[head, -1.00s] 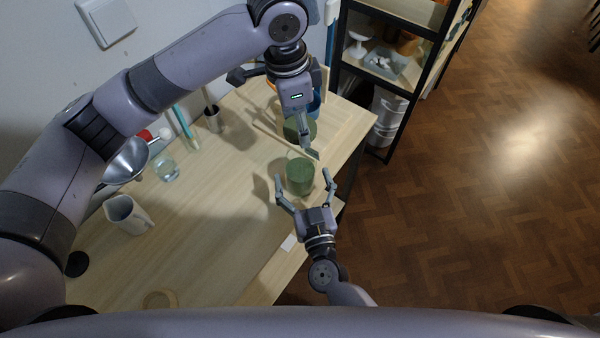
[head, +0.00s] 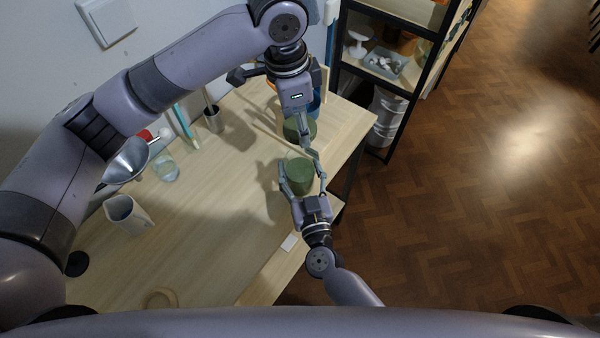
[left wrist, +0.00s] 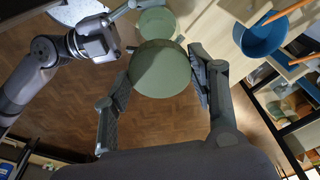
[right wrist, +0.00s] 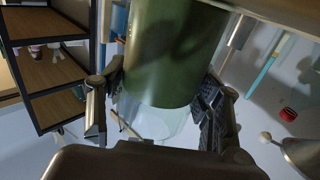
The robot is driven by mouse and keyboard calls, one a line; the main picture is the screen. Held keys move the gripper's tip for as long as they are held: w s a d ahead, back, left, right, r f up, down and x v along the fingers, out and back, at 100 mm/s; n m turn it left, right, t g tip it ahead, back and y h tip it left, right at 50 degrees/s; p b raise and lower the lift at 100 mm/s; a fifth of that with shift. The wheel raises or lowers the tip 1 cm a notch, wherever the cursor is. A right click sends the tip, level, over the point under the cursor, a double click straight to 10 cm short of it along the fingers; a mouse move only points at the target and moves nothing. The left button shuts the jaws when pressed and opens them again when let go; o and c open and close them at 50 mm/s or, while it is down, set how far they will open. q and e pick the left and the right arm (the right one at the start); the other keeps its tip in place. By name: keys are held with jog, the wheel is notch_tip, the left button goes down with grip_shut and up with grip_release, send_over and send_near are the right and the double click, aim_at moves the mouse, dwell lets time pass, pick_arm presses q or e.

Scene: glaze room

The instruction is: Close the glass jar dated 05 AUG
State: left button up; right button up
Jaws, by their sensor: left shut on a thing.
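A glass jar (head: 299,178) with green contents stands near the table's right edge. It fills much of the right wrist view (right wrist: 172,55), its clear glass part showing below the green. No date is legible. My right gripper (head: 304,180) has its fingers on both sides of the jar, with a small gap visible at the right finger; it looks open. My left gripper (left wrist: 160,70) is shut on a round green lid (left wrist: 160,66), held behind the jar in the head view (head: 291,131). The jar's green top (left wrist: 156,20) shows beyond the lid, apart from it.
A blue bucket (left wrist: 264,38) with an orange stick stands near the lid. The table's middle is clear. A shelf (head: 385,70) stands beyond.

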aim_at(300, 170)
jog(key=c, duration=1.1)
pick_arm(q)
jog(key=shift+f, duration=2.5)
jog(key=shift+f, duration=0.85)
jog(key=shift+f, duration=0.55)
